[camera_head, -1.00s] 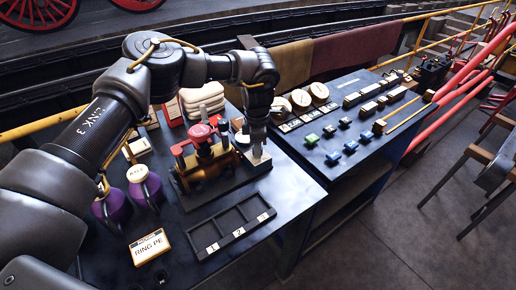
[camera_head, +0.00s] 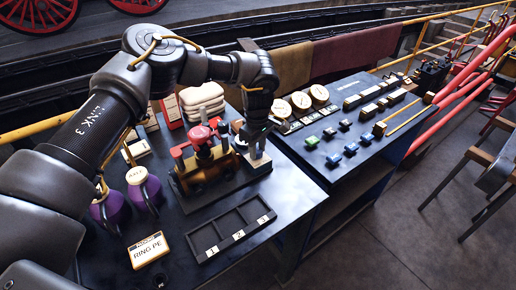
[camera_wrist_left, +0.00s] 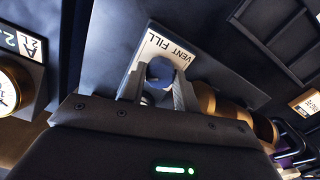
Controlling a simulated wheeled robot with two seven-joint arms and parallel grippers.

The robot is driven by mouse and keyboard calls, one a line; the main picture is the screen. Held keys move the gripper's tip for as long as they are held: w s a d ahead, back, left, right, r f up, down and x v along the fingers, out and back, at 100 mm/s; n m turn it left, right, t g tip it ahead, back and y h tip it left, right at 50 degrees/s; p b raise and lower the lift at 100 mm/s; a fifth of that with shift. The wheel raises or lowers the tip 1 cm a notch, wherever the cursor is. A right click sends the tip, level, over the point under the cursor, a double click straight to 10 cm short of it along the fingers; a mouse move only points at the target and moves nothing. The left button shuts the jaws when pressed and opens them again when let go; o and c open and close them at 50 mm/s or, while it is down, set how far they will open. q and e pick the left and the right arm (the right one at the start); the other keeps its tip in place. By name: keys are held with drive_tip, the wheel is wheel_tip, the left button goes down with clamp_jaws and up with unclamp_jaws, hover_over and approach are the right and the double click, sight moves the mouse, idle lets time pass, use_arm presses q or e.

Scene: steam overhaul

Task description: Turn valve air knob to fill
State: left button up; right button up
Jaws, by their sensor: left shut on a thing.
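The air valve knob (camera_wrist_left: 160,71) is a round blue-grey knob in front of a pale plate (camera_wrist_left: 148,48) marked VENT and FILL in the left wrist view. My left gripper (camera_wrist_left: 157,90) is shut on the knob, one finger on each side. In the head view my left gripper (camera_head: 257,152) points down at the right end of the brass valve body with red fittings (camera_head: 205,165). There the knob is hidden by the fingers, and a bit of the pale plate shows beside them. I cannot read the knob's exact pointing. My right gripper is not in view.
A three-slot tray (camera_head: 232,228) lies in front of the valve, and purple oilers (camera_head: 144,190) stand to its left. Gauges (camera_head: 301,101) and small coloured blocks (camera_head: 351,148) sit on the right-hand bench. The table's front right corner is bare.

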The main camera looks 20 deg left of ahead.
sight(258, 150)
use_arm(q)
drive_tip(key=shift+s+d+f+m, duration=0.1)
drive_tip(key=shift+s+m, duration=0.05)
drive_tip(key=shift+m, duration=0.15)
drive_tip(key=o, duration=1)
drive_tip(key=shift+c, duration=0.2)
drive_tip(key=shift+r, duration=0.45)
wheel_tip(258, 150, up, 10)
drive_tip(key=b, duration=0.2)
drive_tip(key=shift+r, duration=0.1)
